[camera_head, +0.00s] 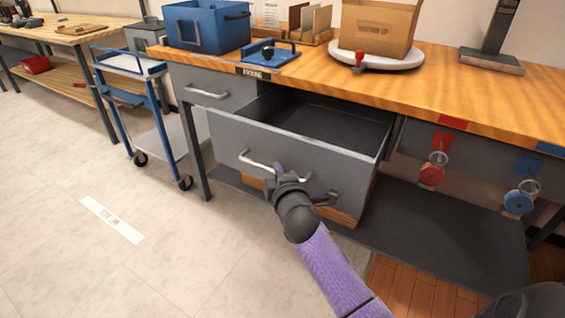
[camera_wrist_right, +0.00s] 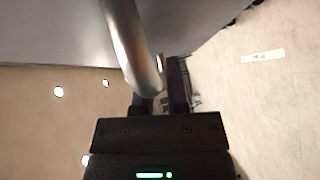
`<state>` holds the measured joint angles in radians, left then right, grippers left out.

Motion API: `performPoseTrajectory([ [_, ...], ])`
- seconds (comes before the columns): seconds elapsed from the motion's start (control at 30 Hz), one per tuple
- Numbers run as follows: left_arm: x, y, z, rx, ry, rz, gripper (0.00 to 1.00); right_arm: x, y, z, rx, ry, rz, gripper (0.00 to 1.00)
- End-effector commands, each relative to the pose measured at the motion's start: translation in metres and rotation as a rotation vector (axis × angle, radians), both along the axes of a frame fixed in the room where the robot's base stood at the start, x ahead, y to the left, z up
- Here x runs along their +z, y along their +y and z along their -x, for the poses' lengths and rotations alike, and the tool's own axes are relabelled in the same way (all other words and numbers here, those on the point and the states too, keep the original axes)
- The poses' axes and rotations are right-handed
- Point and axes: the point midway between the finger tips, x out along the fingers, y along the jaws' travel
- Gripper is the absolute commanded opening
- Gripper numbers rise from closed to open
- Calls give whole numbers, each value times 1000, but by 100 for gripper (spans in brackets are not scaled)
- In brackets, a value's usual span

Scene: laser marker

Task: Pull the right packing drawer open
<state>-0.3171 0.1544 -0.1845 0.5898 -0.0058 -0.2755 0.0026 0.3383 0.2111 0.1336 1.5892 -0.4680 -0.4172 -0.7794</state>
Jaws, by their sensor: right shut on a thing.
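The right packing drawer (camera_head: 290,145) is a large grey drawer under the wooden workbench. It stands pulled out, and its dark inside shows empty in the head view. A curved metal handle (camera_head: 257,163) is on its front; it also shows large in the right wrist view (camera_wrist_right: 130,50). My right gripper (camera_head: 280,171) is at the right end of this handle, shut on it, with its fingers (camera_wrist_right: 162,85) around the bar in the wrist view. My gripper and wrist hide part of the drawer front. My left gripper is not in view.
A smaller grey drawer (camera_head: 215,90) to the left is closed. A blue trolley (camera_head: 135,95) stands left of the bench. On the benchtop (camera_head: 470,90) are a blue bin (camera_head: 207,30) and a cardboard box (camera_head: 378,25) on a turntable. The floor (camera_head: 110,250) in front is clear.

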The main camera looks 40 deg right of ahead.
Motion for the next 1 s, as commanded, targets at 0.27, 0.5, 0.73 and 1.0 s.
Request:
performPoseTrajectory([
  [0.27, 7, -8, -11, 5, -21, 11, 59, 0, 21, 9, -1, 1, -1, 0],
  [0.5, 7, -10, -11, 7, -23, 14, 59, -1, 25, 10, -1, 1, -1, 0],
  [0.73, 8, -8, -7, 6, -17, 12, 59, -1, 24, 10, -1, 1, -1, 0],
  [1.0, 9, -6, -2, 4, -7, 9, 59, 0, 24, 10, 0, -1, 0, 52],
])
